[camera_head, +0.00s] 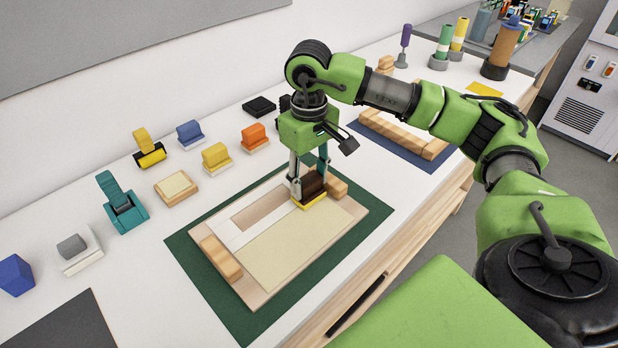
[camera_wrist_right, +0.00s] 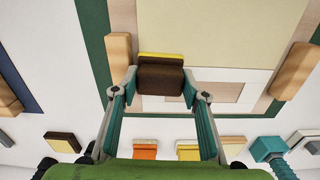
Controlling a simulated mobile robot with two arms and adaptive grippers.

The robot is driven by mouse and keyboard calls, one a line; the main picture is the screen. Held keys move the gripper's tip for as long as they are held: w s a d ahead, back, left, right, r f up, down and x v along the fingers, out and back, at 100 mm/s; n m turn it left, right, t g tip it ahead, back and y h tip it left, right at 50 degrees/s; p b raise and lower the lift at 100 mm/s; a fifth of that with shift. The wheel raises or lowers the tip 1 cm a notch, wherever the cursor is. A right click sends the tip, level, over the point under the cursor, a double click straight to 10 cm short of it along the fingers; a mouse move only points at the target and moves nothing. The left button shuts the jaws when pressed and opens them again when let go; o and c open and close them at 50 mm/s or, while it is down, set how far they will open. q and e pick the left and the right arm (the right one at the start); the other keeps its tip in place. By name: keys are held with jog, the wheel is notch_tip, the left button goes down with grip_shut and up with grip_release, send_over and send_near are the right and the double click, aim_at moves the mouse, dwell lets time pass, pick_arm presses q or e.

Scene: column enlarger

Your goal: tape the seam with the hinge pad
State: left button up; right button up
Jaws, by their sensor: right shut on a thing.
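My right gripper (camera_head: 309,188) is shut on a dark brown pad with a yellow underside (camera_wrist_right: 161,76), which I take for the hinge pad. The pad also shows in the head view (camera_head: 313,186), upright and low over the far right end of a white strip (camera_head: 240,235). I cannot tell whether it touches. The strip runs between a cream sheet (camera_head: 295,245) and a framed panel with a beige window (camera_head: 262,209). These lie on a pale wooden board (camera_head: 262,293). The seam is partly hidden by the gripper. My left gripper is out of view.
Wooden blocks (camera_head: 221,258) (camera_head: 337,187) sit at the board's two ends, on a green mat (camera_head: 238,325). Behind stand an orange-topped pad (camera_head: 254,135), a yellow one (camera_head: 216,156), a blue one (camera_head: 189,133) and a teal dispenser (camera_head: 123,208). A blue mat (camera_head: 425,160) lies right.

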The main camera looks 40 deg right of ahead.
jog(key=shift+f, duration=0.3)
jog(key=shift+a, duration=0.1)
jog(key=shift+s+a+b, duration=0.15)
jog(key=shift+s+a, duration=0.05)
jog(key=shift+a, duration=1.2)
jog(key=shift+s+a+b, duration=0.15)
jog(key=shift+s+a, duration=0.05)
jog(key=shift+a, duration=1.2)
jog(key=shift+s+a+b, duration=0.15)
jog(key=shift+s+a, duration=0.1)
jog(key=shift+a, duration=1.2)
jog(key=shift+s+a+b, duration=0.15)
jog(key=shift+s+a, duration=0.05)
jog(key=shift+a, duration=1.2)
jog(key=shift+s+a+b, duration=0.2)
jog(key=shift+a+b, duration=0.05)
jog(key=shift+a, duration=1.2)
jog(key=shift+s+a+b, duration=0.2)
jog(key=shift+a, duration=1.2)
